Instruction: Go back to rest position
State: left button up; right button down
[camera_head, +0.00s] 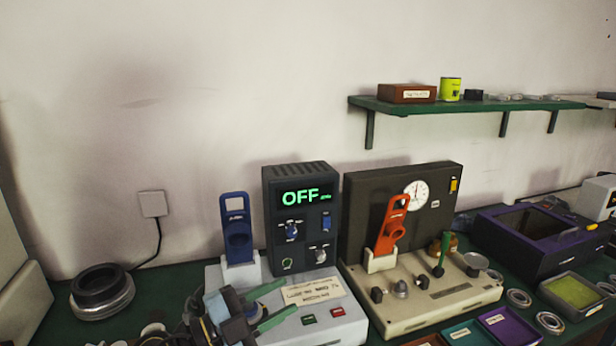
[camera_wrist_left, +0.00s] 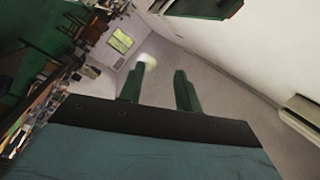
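My left gripper (camera_head: 286,299) is at the bottom centre of the head view, in front of the light grey machine base. Its two green fingers point right and are apart with nothing between them. In the left wrist view the same fingers (camera_wrist_left: 159,75) stand apart, with only distant floor and wall behind them. My right gripper does not show in either view.
A dark control box (camera_head: 297,255) reading OFF stands behind the base. A blue holder (camera_head: 236,222) and an orange holder (camera_head: 389,229) stand upright. A stacked ring (camera_head: 102,291) lies left. A green shelf (camera_head: 470,105) hangs above.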

pick_arm(q)
jog(key=a+f+n+t+y, duration=0.1)
jog(key=a+n+t+y, duration=0.95)
jog(key=n, duration=0.55)
jog(key=s+a+f+n+g+y, duration=0.5)
jog(key=s+a+f+g+y, duration=0.25)
jog(key=f, duration=0.35)
jog(key=s+d+f+g+h, duration=0.1)
jog(key=s+f+g, duration=0.4)
jog(key=s, duration=0.5)
jog(key=s+d+f+g+h, duration=0.1)
jog(key=s+f+g, duration=0.35)
jog(key=s, duration=0.45)
notch_tip(320, 180, down, 23)
jog(key=s+g, duration=0.1)
jog(key=g, duration=0.1)
jog(key=s+a+f, duration=0.1)
jog(key=s+f, duration=0.7)
jog(key=s+a+f, duration=0.2)
jog(key=s+f, duration=0.6)
jog(key=s, duration=0.1)
jog(key=shift+a+g+y, duration=0.25)
jog(key=shift+g+y, duration=0.05)
jog(key=shift+g, duration=0.15)
